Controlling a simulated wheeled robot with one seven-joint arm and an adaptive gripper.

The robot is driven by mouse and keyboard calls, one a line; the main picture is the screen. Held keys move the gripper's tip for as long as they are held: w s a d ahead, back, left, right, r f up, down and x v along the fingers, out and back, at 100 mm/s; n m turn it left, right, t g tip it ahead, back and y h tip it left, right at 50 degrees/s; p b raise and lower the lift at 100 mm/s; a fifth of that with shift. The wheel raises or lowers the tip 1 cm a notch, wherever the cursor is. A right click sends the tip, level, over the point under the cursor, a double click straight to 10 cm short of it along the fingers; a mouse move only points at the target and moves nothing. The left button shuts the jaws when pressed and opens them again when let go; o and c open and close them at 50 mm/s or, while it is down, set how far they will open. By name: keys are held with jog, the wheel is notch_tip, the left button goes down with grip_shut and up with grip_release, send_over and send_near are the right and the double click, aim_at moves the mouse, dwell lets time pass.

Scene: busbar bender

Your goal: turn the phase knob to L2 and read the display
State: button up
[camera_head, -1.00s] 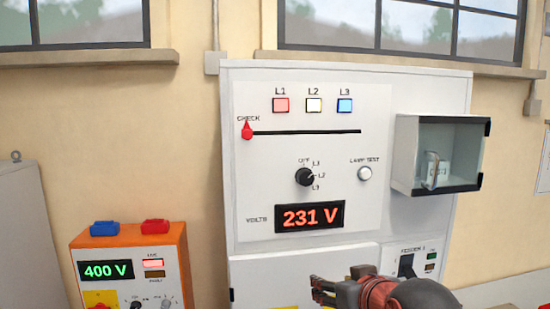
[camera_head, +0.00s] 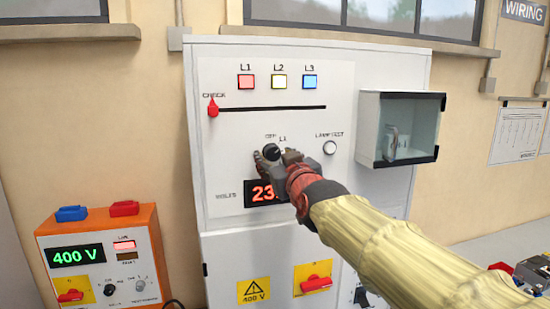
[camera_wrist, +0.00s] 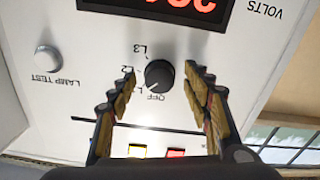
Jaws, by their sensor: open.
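The black phase knob (camera_head: 271,151) is on the white panel (camera_head: 226,140). In the wrist view, which is upside down, the knob (camera_wrist: 159,74) lies between my gripper's fingers, with a gap on each side. Its pale mark appears to point to the lower left there, near L1, but I cannot read it surely. L2 and L3 labels show left of it; OFF is below. My gripper (camera_head: 278,159) is open and empty at the knob. The red volts display (camera_head: 262,193) shows "23"; my gripper hides the rest. The wrist view shows only part of its digits (camera_wrist: 182,8).
A slider with a red handle (camera_head: 213,108) is above the knob, below the L1, L2 and L3 lamps. A lamp test button (camera_head: 329,148) and a clear-fronted box (camera_head: 402,128) are to the right. An orange 400 V unit (camera_head: 103,258) stands lower left.

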jog(key=shift+w, duration=0.25)
jog(key=shift+c, duration=0.4)
jog(key=c, duration=1.1)
jog(key=shift+o, duration=0.2)
jog(key=m+b, duration=0.1)
jog(key=m, duration=0.2)
jog(key=shift+a+f+m, duration=0.1)
jog(key=shift+m, duration=0.2)
jog(key=m+b, duration=0.1)
jog(key=m, duration=0.3)
jog(key=shift+m, duration=0.7)
